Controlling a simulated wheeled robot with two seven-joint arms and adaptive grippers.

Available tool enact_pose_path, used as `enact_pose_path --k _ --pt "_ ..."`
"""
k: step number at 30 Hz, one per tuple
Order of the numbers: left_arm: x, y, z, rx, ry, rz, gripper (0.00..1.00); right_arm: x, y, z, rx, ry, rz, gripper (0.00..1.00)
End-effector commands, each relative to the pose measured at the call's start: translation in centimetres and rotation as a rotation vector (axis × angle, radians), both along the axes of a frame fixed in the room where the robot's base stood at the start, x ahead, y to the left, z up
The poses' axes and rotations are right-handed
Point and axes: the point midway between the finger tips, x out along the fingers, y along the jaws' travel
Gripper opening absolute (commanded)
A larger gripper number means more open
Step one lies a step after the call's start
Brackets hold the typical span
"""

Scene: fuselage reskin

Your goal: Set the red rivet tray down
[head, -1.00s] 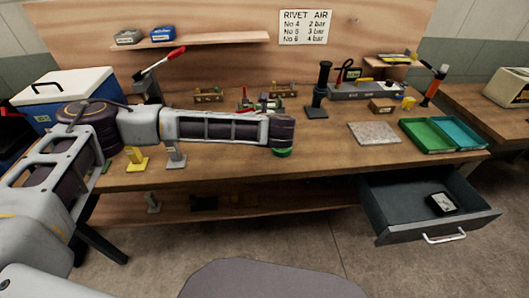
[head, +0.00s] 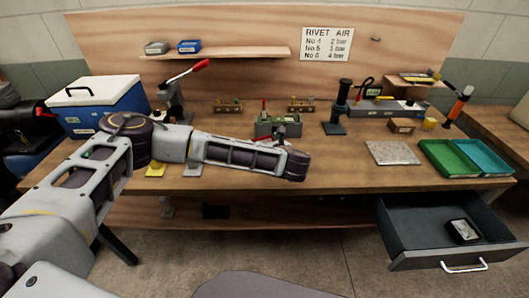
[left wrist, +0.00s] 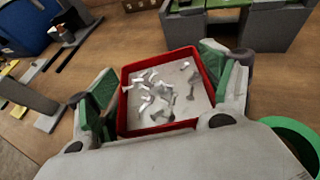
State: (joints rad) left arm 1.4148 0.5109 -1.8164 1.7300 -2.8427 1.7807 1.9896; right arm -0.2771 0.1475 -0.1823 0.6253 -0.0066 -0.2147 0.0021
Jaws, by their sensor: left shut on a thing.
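The red rivet tray (left wrist: 165,122) shows in the left wrist view, a square red-rimmed tray with a pale floor and several small silvery rivets. My left gripper (left wrist: 162,92) is shut on it, with a green-padded finger at each of two opposite sides. The tray looks roughly level over the wooden bench; whether it touches the bench I cannot tell. In the head view my left forearm crosses the bench and hides most of the gripper and tray. My right gripper is not in view.
A green-and-grey fixture (head: 278,126) with a red lever stands behind my forearm. To the right are a grey slab (head: 393,153), a green tray (head: 448,158) and a teal tray (head: 483,157). A drawer (head: 420,250) stands open below. The bench between forearm and slab is clear.

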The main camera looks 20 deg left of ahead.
Motion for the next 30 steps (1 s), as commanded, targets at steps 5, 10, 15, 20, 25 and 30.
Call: enact_pose_path --k 5,10,15,20,25,30 --pt "0.0 0.0 -0.5 0.001 0.001 0.000 0.46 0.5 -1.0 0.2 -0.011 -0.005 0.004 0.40" --pt "0.0 -0.1 -2.2 0.001 0.000 -0.001 0.46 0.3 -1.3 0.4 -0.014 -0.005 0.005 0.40" --pt "0.0 0.0 -3.5 0.001 -0.001 0.000 0.46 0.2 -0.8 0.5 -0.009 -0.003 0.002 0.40" --pt "0.0 0.0 -3.7 0.000 -0.001 0.000 0.46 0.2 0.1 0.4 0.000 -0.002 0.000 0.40" --pt "0.0 0.0 -3.7 0.000 -0.001 0.000 0.46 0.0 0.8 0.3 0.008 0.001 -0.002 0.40" --pt "0.0 0.0 -3.8 0.000 -0.001 0.000 0.46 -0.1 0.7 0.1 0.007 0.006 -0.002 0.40"
